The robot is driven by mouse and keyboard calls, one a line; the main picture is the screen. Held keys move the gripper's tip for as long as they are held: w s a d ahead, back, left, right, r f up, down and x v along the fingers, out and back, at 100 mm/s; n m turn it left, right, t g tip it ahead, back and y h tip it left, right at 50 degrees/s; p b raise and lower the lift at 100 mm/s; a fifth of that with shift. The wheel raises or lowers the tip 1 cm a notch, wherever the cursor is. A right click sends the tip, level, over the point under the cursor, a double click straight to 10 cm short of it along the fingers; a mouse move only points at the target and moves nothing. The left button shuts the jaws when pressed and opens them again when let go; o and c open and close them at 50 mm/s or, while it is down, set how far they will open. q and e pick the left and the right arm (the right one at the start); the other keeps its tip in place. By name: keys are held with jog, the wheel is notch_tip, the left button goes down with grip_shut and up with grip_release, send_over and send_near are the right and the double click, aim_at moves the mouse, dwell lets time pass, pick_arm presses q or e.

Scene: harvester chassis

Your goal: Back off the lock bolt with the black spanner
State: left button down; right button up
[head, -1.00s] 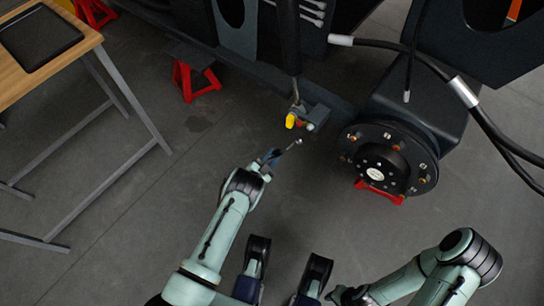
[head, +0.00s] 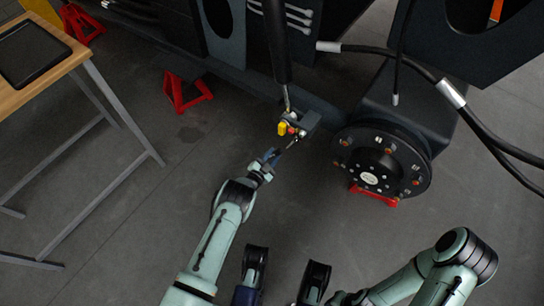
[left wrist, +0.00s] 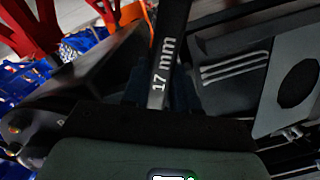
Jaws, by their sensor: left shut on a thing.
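The black spanner (head: 288,148) is in my left gripper (head: 270,160). Its shaft, marked "17 mm", fills the middle of the left wrist view (left wrist: 166,65), pointing away from the gripper. Its far end reaches up to a dark bracket (head: 310,121) at the foot of a dark cylinder rod. A small yellow part (head: 282,128) and a red-orange part sit at this bracket. The spanner's tip overlaps the bracket's lower side; I cannot tell whether it is around the lock bolt, which is too small to make out. My right gripper (head: 336,297) is low in the head view, its fingers unclear.
A wheel hub (head: 380,165) stands right of the bracket, above a red stand (head: 374,195). Black hoses (head: 425,65) hang at the upper right. A wooden table (head: 72,52) with a black tray (head: 30,88) is at the left. Floor around my left arm is clear.

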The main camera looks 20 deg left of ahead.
pick_arm(q)
jog(key=shift+w, duration=0.15)
dwell(0.5)
jog(key=shift+x, duration=0.85)
jog(key=shift+d+r, duration=0.1)
jog(key=shift+d, duration=0.05)
jog(key=shift+s+d+f+n, duration=0.2)
jog(key=shift+d+f+n, duration=0.1)
jog(key=shift+d+n, duration=0.3)
jog(key=shift+s+d+f+n, duration=0.2)
jog(key=shift+d+f+n, duration=0.2)
jog(key=shift+d, duration=0.3)
jog(key=d, duration=0.1)
jog(key=d+n, duration=0.1)
jog(key=s+n, duration=0.1)
jog(key=shift+d+f+h, duration=0.3)
jog(key=shift+d+f, duration=0.05)
jog(key=shift+d, duration=0.05)
